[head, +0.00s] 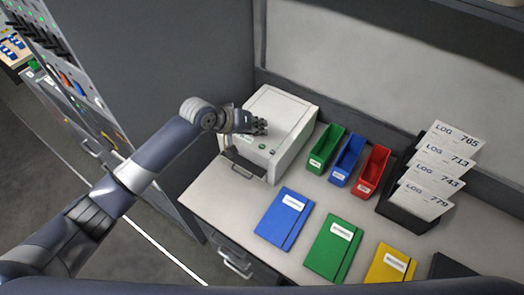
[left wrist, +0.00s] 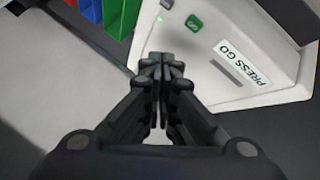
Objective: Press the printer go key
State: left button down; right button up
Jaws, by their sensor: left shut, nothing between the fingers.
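The printer (head: 284,108) is a pale box at the back left of the desk. Its green go key (head: 262,147) is on its top near the front; in the left wrist view the key (left wrist: 193,22) sits beyond a "PRESS GO" label (left wrist: 243,62). My left gripper (head: 262,127) is shut and empty, over the printer's top. In the left wrist view its closed fingertips (left wrist: 161,62) show a little short of the key and to its left. I cannot tell the exact height of the tips above the printer. My right gripper is not in view.
Green (head: 326,147), blue (head: 347,159) and red (head: 371,170) bins stand right of the printer, with a rack of log cards (head: 421,205) beyond. Blue (head: 283,219), green (head: 333,250) and yellow (head: 389,267) folders lie in front. A grey partition (head: 170,70) stands left.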

aim_at(260, 144)
pick_arm(q)
notch_tip(260, 144, down, 4)
jog(key=shift+r+b, duration=0.2)
jog(key=shift+b, duration=0.6)
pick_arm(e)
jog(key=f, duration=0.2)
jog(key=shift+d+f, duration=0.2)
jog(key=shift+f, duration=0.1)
pick_arm(q)
jog(key=shift+f, duration=0.2)
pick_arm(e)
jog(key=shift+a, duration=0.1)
pick_arm(q)
jog(key=shift+f, duration=0.25)
